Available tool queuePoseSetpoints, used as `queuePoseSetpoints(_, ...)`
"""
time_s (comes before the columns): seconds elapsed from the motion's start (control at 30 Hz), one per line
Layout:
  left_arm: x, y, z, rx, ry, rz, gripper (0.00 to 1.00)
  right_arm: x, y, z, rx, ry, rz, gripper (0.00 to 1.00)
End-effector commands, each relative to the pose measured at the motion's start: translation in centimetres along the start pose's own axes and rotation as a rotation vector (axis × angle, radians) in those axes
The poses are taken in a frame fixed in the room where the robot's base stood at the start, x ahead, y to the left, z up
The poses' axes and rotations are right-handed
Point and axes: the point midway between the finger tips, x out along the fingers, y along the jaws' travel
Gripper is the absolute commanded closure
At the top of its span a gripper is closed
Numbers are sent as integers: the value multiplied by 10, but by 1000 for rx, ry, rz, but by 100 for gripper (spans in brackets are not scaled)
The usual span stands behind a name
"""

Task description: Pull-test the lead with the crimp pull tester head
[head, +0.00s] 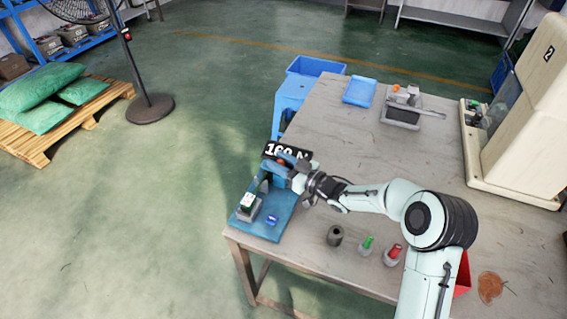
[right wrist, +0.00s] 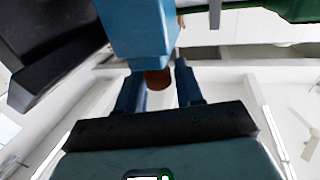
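The crimp pull tester stands on a blue base plate (head: 279,222) at the table's near left corner. Its blue head (head: 269,178) carries a black display reading about "160 N", partly covered by my gripper. My right gripper (head: 287,167) is at the head. In the right wrist view, its two blue fingers (right wrist: 158,82) stand apart on either side of a brown-red knob (right wrist: 158,79) under a blue block (right wrist: 138,30). My left gripper is out of view.
A dark cylinder (head: 335,235), a green-topped bottle (head: 367,245) and a red-topped bottle (head: 393,255) stand near the front edge. A blue tray (head: 360,91) and a grey device (head: 402,115) are at the back. A cream machine (head: 525,125) stands right. The table's middle is clear.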

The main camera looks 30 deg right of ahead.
Motion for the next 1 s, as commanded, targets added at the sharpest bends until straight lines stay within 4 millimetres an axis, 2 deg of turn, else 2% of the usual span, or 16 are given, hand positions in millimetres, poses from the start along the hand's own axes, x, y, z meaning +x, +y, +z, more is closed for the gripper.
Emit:
queuePoseSetpoints(0.33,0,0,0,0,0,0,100,-1,0,0,0,1,-1,48)
queuePoseSetpoints(0.47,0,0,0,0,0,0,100,-12,0,0,-1,0,0,48)
queuePoseSetpoints(0.57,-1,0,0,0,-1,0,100,-29,0,-1,-1,-1,1,48)
queuePoseSetpoints(0.8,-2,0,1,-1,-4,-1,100,-84,0,-1,0,-1,2,48)
queuePoseSetpoints(1.0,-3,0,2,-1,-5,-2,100,-118,0,0,-1,0,-1,48)
